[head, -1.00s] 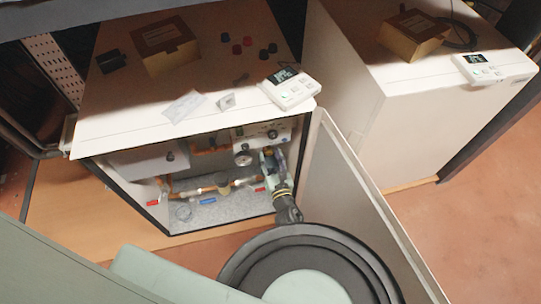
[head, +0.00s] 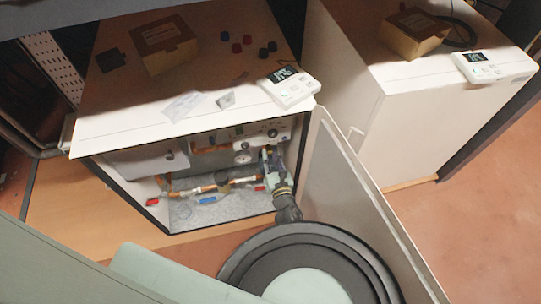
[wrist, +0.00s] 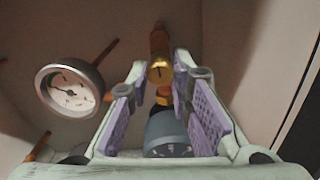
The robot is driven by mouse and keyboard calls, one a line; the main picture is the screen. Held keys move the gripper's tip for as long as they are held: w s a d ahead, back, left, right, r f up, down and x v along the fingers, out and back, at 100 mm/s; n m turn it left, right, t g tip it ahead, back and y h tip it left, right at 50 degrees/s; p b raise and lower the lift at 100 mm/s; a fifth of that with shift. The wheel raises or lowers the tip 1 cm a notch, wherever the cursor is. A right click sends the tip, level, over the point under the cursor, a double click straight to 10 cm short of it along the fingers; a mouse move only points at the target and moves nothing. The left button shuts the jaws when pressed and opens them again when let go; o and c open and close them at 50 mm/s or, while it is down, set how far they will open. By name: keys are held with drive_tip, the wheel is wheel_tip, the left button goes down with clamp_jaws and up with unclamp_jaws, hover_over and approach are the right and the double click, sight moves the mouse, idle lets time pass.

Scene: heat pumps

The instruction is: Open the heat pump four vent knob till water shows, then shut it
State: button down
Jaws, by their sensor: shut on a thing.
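The open heat pump cabinet (head: 185,126) stands at the middle left in the head view, with pipes and valves inside. My gripper (head: 268,158) reaches into its right side, past the open door. In the wrist view, my gripper (wrist: 160,72) has its purple-padded fingers on either side of a small brass vent knob (wrist: 160,69) with a slot mark. It is shut on that knob. A blue-grey round body (wrist: 168,135) sits below, between the fingers. I can make out no water at the knob.
A round gauge (wrist: 70,90) is close to the left finger; the cabinet wall (wrist: 240,60) is on the right. The open door (head: 350,190) stands right of my arm. Red-handled valves (head: 153,202) and a blue-handled one (head: 207,200) are low inside. A controller (head: 290,87) lies on top.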

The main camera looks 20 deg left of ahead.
drive_tip(key=m, duration=0.3)
drive_tip(key=shift+b, duration=0.35)
drive_tip(key=m, duration=0.3)
drive_tip(key=shift+m, duration=0.4)
drive_tip(key=m, duration=0.6)
drive_tip(key=shift+w+r+p, duration=0.1)
drive_tip(key=shift+p, duration=0.3)
drive_tip(key=m+p, duration=0.1)
drive_tip(key=m, duration=0.3)
drive_tip(key=shift+m, duration=0.4)
drive_tip(key=shift+m+p, duration=0.45)
drive_tip(key=shift+m, duration=1.35)
drive_tip(key=c, duration=1.4)
unclamp_jaws()
drive_tip(key=shift+c, duration=0.2)
